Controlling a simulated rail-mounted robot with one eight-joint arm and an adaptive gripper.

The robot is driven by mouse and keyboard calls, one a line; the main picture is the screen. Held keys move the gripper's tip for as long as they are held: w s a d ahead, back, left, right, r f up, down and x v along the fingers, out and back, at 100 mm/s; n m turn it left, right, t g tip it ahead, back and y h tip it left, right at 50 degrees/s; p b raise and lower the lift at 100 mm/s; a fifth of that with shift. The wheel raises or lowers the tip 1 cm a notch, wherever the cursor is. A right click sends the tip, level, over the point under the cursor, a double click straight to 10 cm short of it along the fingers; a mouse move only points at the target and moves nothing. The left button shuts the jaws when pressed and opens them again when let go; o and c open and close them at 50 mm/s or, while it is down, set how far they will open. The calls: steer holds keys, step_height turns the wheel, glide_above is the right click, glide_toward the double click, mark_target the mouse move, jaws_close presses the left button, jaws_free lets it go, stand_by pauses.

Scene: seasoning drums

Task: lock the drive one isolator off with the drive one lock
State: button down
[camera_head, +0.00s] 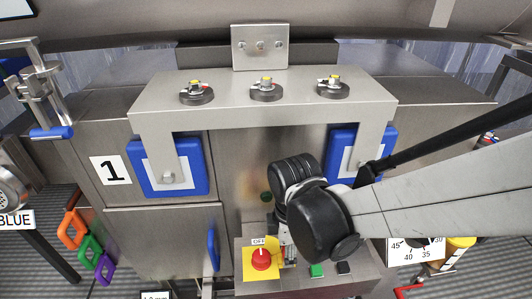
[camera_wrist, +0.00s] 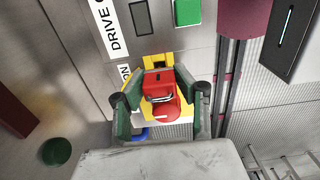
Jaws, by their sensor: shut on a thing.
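The isolator (camera_head: 261,260) is a red knob on a yellow plate, on top of a grey box, with an OFF label behind it. The red knob also shows low between my fingers in the wrist view (camera_wrist: 166,114). My gripper (camera_head: 286,250) points down just right of the yellow plate. In the wrist view, my gripper (camera_wrist: 160,104) has its green-tipped fingers on both sides of a red lock (camera_wrist: 157,84) with a silver shackle, and is shut on it. The shackle overlaps the knob in this view; I cannot tell whether it passes through anything. My wrist hides part of the box.
Green (camera_head: 316,270) and black (camera_head: 343,267) buttons are right of my gripper. A grey bridge (camera_head: 225,110) with several knobs stands behind. A blue handle (camera_head: 213,248) is left of the box. Orange (camera_head: 72,227), green and purple hooks hang at far left.

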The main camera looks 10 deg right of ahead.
steer(key=shift+f+b, duration=0.35)
steer(key=shift+f, duration=0.15)
steer(key=c, duration=1.2)
jaws_free()
steer(key=shift+c, duration=0.2)
steer(key=shift+r, duration=0.1)
steer(key=shift+r, duration=5.9)
